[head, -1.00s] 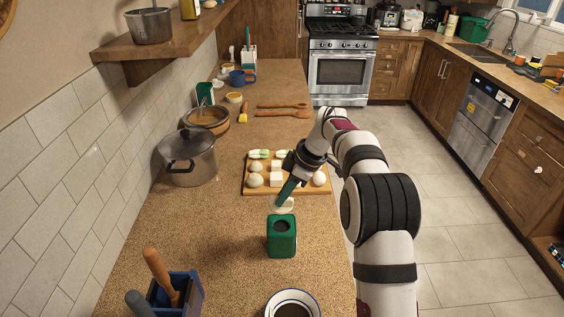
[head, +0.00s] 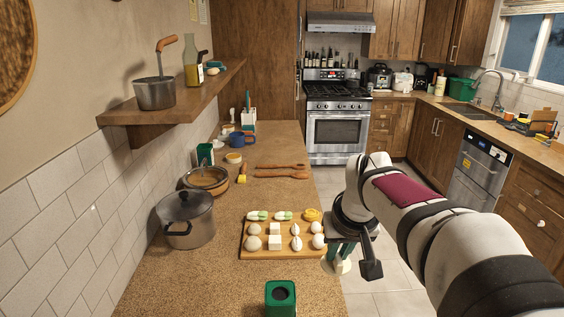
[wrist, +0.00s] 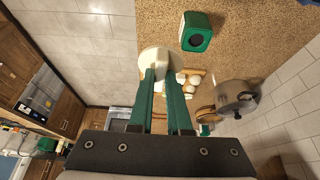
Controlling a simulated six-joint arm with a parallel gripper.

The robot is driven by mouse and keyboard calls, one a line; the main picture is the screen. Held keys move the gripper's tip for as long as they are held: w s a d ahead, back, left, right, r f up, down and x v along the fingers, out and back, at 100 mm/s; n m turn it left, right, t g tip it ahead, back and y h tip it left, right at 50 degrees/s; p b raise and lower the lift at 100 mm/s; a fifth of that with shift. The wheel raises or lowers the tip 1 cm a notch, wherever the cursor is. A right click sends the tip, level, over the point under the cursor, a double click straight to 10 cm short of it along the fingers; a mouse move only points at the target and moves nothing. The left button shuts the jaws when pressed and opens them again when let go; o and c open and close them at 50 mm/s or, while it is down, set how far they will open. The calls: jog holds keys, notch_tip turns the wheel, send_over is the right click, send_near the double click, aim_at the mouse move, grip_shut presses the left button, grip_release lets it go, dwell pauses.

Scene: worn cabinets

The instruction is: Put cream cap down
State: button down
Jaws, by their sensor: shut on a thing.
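My gripper (head: 338,256) is shut on the cream cap (head: 336,267) and holds it in the air by the counter's right edge, right of the cutting board in the head view. In the wrist view the round, pale cap (wrist: 152,60) sits at the tips of my green fingers (wrist: 162,75). The green canister (head: 281,299) with a dark round opening stands on the counter, apart from the cap. It also shows in the wrist view (wrist: 197,32). Part of the cap is hidden by the fingers.
A wooden cutting board (head: 251,253) with eggs, white cubes and vegetables lies on the counter (head: 200,285). A lidded pot (head: 186,222) and a bowl (head: 206,178) stand along the left wall. Two wooden spoons (head: 281,173) lie farther back. Counter left of the canister is clear.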

jog(key=w+d+f, duration=0.5)
jog(key=w+f, duration=0.2)
jog(key=f, duration=0.1)
jog(key=w+d+f, duration=0.4)
jog(key=w+f, duration=0.2)
jog(key=f, duration=0.3)
jog(key=w+a+f, duration=0.2)
jog(key=a, duration=0.1)
jog(key=w+a+f, duration=0.2)
jog(key=a, duration=0.1)
jog(key=w+a+f, duration=0.2)
jog(key=a, duration=0.1)
jog(key=shift+w+a+f, duration=0.1)
jog(key=shift+a+f, duration=0.1)
jog(key=shift+f, duration=0.2)
jog(key=shift+a+f, duration=0.15)
jog(key=shift+f, duration=0.2)
notch_tip(320, 180, down, 3)
jog(key=shift+f, duration=0.15)
jog(key=shift+f, duration=0.15)
jog(key=c, duration=0.9)
grip_release()
jog(key=shift+o, duration=0.2)
